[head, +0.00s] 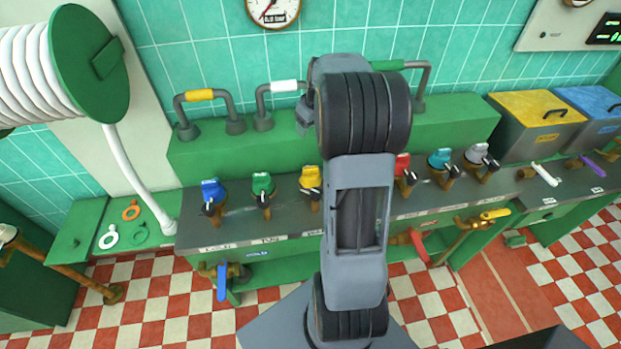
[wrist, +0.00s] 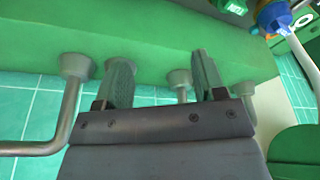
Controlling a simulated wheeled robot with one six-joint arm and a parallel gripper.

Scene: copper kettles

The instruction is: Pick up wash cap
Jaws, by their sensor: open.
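Several coloured caps sit on brass valves along the grey bench. They are blue (head: 212,190), green (head: 262,183), yellow (head: 310,176), red (head: 402,163), teal (head: 440,158) and grey (head: 478,153). I cannot read the labels, so I cannot tell which is the wash cap. In the wrist view, part of a blue cap (wrist: 273,16) and something green (wrist: 231,5) show at the upper right edge. My gripper (wrist: 163,80) is open and empty, over the green ledge and its pipe feet. In the head view my arm hides its fingers.
The green ledge (head: 232,158) carries bent pipes with yellow (head: 199,95), white (head: 285,86) and green (head: 387,65) grips. A hose reel (head: 90,60) hangs left, above loose rings (head: 131,210). Yellow (head: 540,110) and blue (head: 590,105) bins stand right.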

